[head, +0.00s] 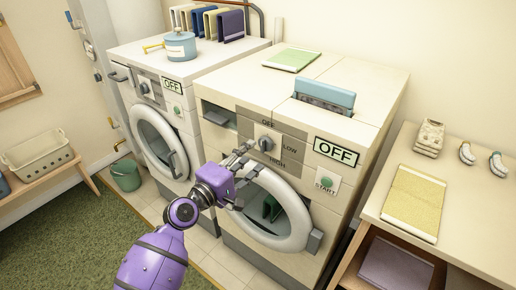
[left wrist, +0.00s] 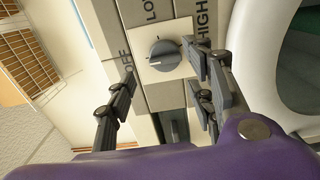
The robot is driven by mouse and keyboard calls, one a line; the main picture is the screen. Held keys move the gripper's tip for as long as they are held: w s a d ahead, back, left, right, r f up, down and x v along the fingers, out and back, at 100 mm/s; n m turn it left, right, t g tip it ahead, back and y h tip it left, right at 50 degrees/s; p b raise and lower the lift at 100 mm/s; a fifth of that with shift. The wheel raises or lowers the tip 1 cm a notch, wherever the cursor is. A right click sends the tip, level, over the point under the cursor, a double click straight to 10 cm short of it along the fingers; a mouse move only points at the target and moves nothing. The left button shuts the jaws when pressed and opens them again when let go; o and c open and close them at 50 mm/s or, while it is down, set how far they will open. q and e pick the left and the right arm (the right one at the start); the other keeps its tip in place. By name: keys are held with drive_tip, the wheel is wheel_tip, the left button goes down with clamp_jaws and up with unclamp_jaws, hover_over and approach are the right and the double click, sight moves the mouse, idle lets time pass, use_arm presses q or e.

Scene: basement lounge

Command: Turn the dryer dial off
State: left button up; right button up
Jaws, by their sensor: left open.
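The dryer (head: 225,89) is the cream machine on the right, with a round glass door. Its grey dial (head: 265,143) sits on a panel marked OFF, LOW and HIGH. A sign (head: 336,152) beside it reads OFF. My left gripper (head: 244,172) is open just in front of the panel, below and left of the dial. In the left wrist view the dial (left wrist: 165,58) appears between the spread fingers of the left gripper (left wrist: 163,74), apart from both. I cannot tell surely which label the dial points to. My right gripper is not in view.
The dryer's round door (head: 290,215) is right below the gripper. A second machine (head: 122,53) with its own dial and OFF sign stands left. A shelf table (head: 470,190) stands right.

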use_arm(q)
drive_tip(key=v, duration=0.5)
drive_tip(key=shift+s+a, duration=0.2)
drive_tip(key=shift+s, duration=0.15)
drive_tip(key=s+a+f+m+g+y+p, duration=0.1)
drive_tip(key=s+a+f+m+y, duration=0.35)
drive_tip(key=s+f, duration=0.35)
drive_tip(key=s+a+f+m+g+y+p, duration=0.1)
drive_tip(key=s+a+f+m+y, duration=0.2)
drive_tip(key=s+f+m, duration=0.5)
drive_tip(key=s+a+f+g+y, duration=0.1)
drive_tip(key=s+f, duration=0.3)
drive_tip(key=s, duration=0.3)
drive_tip(key=s+a+f+g+p, duration=0.1)
drive_tip(key=s+a+f, duration=0.1)
drive_tip(key=s, duration=0.6)
drive_tip(key=s+a+f+n+g+y+p, duration=0.1)
drive_tip(key=s+a+f+g, duration=0.1)
drive_tip(key=s+f, duration=0.3)
drive_tip(key=s, duration=0.3)
drive_tip(key=shift+f+y, duration=0.35)
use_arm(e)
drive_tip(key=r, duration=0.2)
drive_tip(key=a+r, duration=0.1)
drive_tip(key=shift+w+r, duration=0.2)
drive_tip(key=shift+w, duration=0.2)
